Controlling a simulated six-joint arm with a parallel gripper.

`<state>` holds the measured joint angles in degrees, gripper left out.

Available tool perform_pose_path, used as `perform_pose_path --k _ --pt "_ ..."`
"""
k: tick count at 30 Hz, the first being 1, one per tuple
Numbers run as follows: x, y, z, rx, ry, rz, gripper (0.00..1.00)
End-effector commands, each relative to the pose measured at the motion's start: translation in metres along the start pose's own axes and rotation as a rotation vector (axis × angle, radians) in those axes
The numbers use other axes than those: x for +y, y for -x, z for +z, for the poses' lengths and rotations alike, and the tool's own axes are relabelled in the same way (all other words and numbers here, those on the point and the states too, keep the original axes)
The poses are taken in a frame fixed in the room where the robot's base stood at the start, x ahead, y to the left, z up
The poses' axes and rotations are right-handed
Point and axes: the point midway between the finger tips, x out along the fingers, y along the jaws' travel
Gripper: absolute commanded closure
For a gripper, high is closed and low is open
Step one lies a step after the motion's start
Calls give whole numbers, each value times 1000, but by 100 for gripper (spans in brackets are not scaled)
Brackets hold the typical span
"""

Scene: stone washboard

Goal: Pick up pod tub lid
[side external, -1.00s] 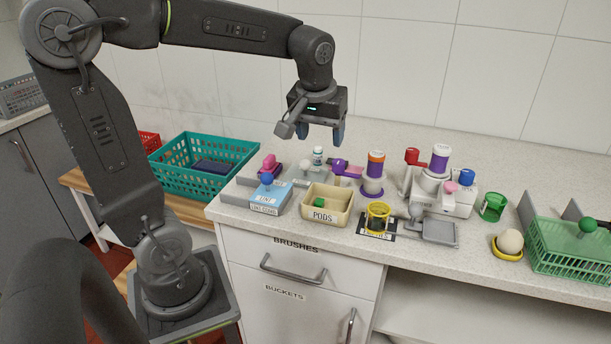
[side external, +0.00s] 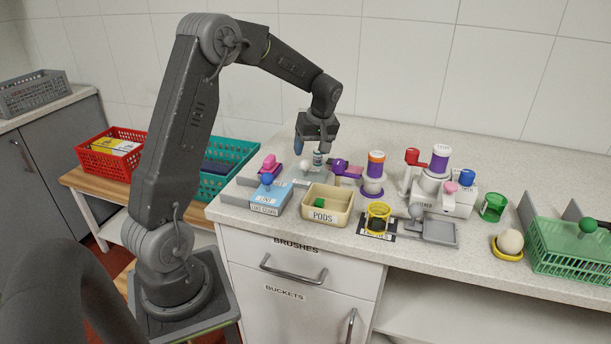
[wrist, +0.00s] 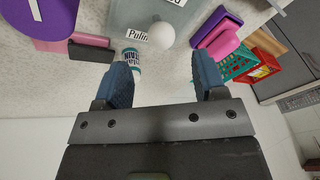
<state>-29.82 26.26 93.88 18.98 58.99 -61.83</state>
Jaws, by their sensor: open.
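A pale, see-through lid with a white ball knob, which looks like the pod tub lid (wrist: 134,20), shows at the top of the wrist view. Its label is partly cut off. My gripper (side external: 312,147) is open and empty above and behind the knob. In the wrist view my gripper (wrist: 163,78) has its blue fingers spread, with the knob beyond them, not between them. The cream tub marked PODS (side external: 325,219) stands open in front, with a green block inside.
A small white and teal bottle (wrist: 131,59) stands beside the lid, close to one finger. A pink and purple brush (wrist: 215,34) lies on the other side. Teal basket (side external: 225,185) sits left.

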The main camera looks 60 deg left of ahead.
Motion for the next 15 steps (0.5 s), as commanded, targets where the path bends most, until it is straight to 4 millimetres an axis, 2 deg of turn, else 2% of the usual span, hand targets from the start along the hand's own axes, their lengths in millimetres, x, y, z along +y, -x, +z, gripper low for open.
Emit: perform_pose_path --k 1,8,15 --pt "0 -7 0 -2 0 -2 35" --pt "-1 -22 1 -2 -1 -1 35" --pt "-3 -57 2 -2 -2 -2 35"
